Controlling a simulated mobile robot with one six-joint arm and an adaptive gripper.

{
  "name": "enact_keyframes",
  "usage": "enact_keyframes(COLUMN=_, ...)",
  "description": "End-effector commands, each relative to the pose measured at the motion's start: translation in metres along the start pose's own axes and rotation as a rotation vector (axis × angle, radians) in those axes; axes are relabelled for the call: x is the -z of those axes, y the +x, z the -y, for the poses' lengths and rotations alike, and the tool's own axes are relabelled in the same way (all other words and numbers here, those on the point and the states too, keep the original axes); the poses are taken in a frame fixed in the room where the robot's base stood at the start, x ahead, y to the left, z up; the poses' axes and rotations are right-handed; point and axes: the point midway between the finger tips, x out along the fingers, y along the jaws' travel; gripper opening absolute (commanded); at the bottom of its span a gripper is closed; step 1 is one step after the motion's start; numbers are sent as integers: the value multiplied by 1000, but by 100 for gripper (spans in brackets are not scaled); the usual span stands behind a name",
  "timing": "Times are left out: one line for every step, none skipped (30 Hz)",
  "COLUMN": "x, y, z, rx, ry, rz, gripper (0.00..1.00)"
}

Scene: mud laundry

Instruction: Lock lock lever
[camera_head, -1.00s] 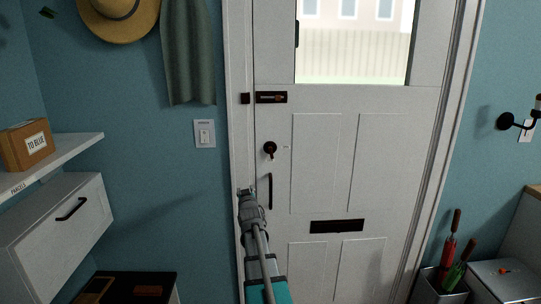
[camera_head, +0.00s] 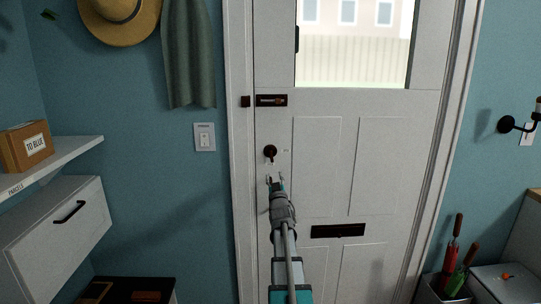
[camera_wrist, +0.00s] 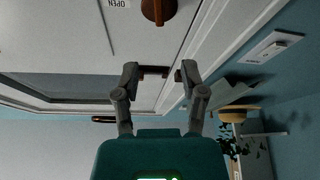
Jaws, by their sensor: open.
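The lock lever (camera_head: 270,152) is a dark brown round knob with a short tab on the white door (camera_head: 380,150), near its left edge. In the head view its tab points down. In the wrist view the brown lever (camera_wrist: 158,10) is cut by the top edge, beside a white label reading OPEN. My gripper (camera_head: 275,180) shows just below the lever in the head view. In the wrist view my gripper's fingers (camera_wrist: 159,76) are spread with nothing held between them. I cannot tell its distance from the door.
A dark slide bolt (camera_head: 271,100) is above the lever, with its keeper (camera_head: 245,101) on the frame. A mail slot (camera_head: 338,230) is lower on the door. A light switch (camera_head: 204,137) and a shelf (camera_head: 50,160) with a box (camera_head: 26,147) are left.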

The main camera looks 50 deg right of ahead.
Motion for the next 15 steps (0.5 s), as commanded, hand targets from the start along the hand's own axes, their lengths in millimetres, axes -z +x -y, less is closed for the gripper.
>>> enact_keyframes(x=0, y=3, z=0, rx=0, ry=0, rz=0, gripper=54)
enact_keyframes(x=0, y=5, z=0, rx=0, ry=0, rz=0, gripper=54)
enact_keyframes(x=0, y=7, z=0, rx=0, ry=0, rz=0, gripper=54)
enact_keyframes(x=0, y=10, z=0, rx=0, ry=0, rz=0, gripper=54)
enact_keyframes(x=1, y=12, z=0, rx=0, ry=0, rz=0, gripper=54)
enact_keyframes(x=1, y=16, z=0, rx=0, ry=0, rz=1, gripper=54)
enact_keyframes(x=1, y=20, z=0, rx=0, ry=0, rz=1, gripper=54)
enact_keyframes(x=1, y=23, z=0, rx=0, ry=0, rz=1, gripper=54)
enact_keyframes(x=1, y=28, z=0, rx=0, ry=0, rz=1, gripper=54)
enact_keyframes(x=1, y=32, z=0, rx=0, ry=0, rz=1, gripper=54)
enact_keyframes(x=1, y=37, z=0, rx=0, ry=0, rz=1, gripper=54)
enact_keyframes(x=1, y=43, z=0, rx=0, ry=0, rz=1, gripper=54)
enact_keyframes(x=1, y=47, z=0, rx=0, ry=0, rz=1, gripper=54)
enact_keyframes(x=1, y=52, z=0, rx=0, ry=0, rz=1, gripper=54)
enact_keyframes(x=1, y=58, z=0, rx=0, ry=0, rz=1, gripper=54)
